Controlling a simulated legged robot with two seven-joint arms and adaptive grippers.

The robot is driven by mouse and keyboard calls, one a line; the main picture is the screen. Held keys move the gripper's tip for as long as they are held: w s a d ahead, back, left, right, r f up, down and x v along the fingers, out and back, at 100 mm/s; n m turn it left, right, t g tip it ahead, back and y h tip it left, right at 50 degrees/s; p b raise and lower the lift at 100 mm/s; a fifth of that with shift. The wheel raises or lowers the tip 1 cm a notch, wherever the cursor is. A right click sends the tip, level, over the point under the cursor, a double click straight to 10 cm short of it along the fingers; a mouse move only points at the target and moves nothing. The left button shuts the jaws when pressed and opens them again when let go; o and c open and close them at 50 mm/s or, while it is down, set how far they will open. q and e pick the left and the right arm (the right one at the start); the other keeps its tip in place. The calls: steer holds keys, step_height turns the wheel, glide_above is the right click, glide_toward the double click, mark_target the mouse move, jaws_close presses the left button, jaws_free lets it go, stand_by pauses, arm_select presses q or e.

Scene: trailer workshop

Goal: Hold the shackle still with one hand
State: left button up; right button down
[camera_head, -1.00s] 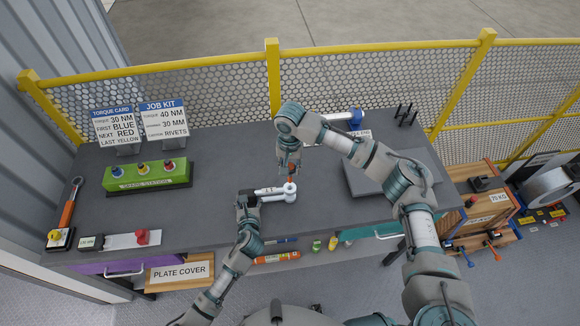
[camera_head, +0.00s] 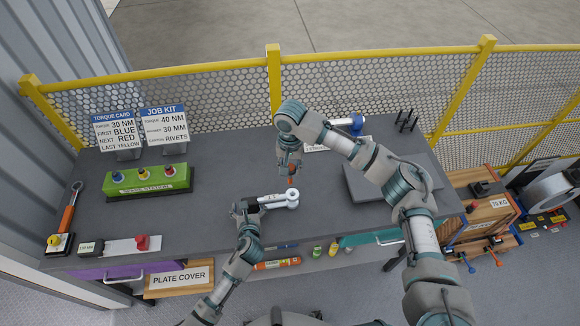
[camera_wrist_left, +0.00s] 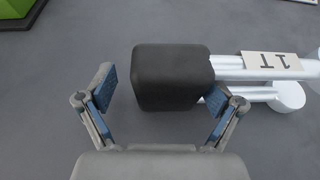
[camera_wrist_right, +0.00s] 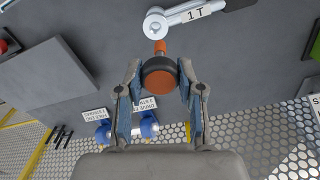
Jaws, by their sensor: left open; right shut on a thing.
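The silver shackle (camera_head: 275,201), marked 1T, lies on the grey bench; it also shows in the left wrist view (camera_wrist_left: 255,70) and at the top of the right wrist view (camera_wrist_right: 185,17). A black block (camera_wrist_left: 172,77) is at its left end. My left gripper (camera_head: 243,208) is open around this block; its left finger stands clear, and contact of the right finger is unclear. My right gripper (camera_head: 290,167) is shut on a black-and-orange pin (camera_wrist_right: 158,75) above the shackle's eye end. The pin's orange tip is close to the eye; whether it touches is unclear.
A dark flat plate (camera_head: 365,188) lies right of the shackle, partly behind my right arm. An orange-handled wrench (camera_head: 68,215) lies far left. A yellow-framed fence (camera_head: 220,95) runs behind.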

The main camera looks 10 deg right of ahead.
arm_select(q)
steer(key=shift+s+f, duration=0.15)
steer(key=shift+f, duration=0.15)
steer(key=shift+o, duration=0.8)
arm_select(e)
steer(key=shift+d, duration=0.1)
arm_select(q)
steer(key=shift+d+r, duration=0.1)
steer(key=shift+s+r+p, duration=0.55)
steer(key=shift+p, duration=0.25)
arm_select(e)
steer(key=shift+r, duration=0.8)
arm_select(q)
steer(key=shift+p+v, duration=2.75)
steer(key=shift+v, duration=0.6)
arm_select(e)
steer(key=shift+r, duration=2.8)
arm_select(q)
steer(key=shift+v, duration=1.4)
